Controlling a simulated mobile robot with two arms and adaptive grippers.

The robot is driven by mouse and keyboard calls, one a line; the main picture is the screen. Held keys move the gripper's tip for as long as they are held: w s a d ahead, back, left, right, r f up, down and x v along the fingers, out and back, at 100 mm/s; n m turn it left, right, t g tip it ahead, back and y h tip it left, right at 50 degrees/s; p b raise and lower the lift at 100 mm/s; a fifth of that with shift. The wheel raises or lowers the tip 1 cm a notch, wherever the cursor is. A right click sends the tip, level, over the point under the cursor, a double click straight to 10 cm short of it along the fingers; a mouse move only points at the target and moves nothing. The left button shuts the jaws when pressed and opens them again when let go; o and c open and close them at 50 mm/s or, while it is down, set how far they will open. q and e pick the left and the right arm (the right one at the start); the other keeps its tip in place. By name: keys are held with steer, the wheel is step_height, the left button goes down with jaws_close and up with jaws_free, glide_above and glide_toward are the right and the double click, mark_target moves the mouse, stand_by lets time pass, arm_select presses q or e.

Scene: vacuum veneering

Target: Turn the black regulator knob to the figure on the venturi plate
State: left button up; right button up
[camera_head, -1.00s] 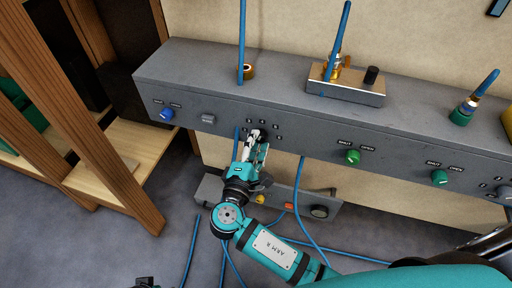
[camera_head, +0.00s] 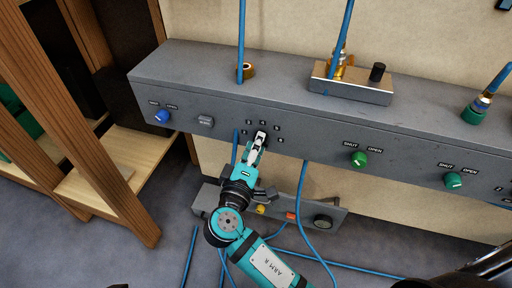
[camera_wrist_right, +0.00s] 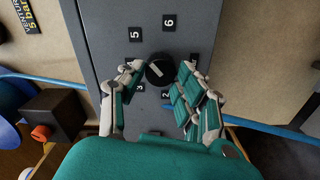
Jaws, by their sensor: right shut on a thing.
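The black regulator knob (camera_wrist_right: 158,72) sits on the grey panel front with a white pointer mark, which lies slantwise. Figures stand around it; 5 (camera_wrist_right: 135,34), 6 (camera_wrist_right: 169,22), 3 and 2 can be read, others are partly covered. My right gripper (camera_wrist_right: 161,74) is shut on the knob, a finger on either side. In the head view my right gripper (camera_head: 260,137) hides the knob. The yellow and black venturi plate (camera_wrist_right: 27,14) is cut off at the top left of the wrist view; its figure seems to be 5 bar. My left gripper is not seen.
The grey panel (camera_head: 310,122) also carries a blue knob (camera_head: 162,116), a grey button (camera_head: 205,121) and green shut/open knobs (camera_head: 359,159). A brass-fitted block (camera_head: 350,88) stands on top. Blue hoses hang beside my right arm. A wooden rack (camera_head: 100,120) stands at left.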

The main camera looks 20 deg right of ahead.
steer(key=shift+f, duration=0.15)
steer(key=o, duration=1.1)
steer(key=shift+o, duration=0.2)
steer(key=v, duration=1.2)
steer(key=shift+d, duration=0.1)
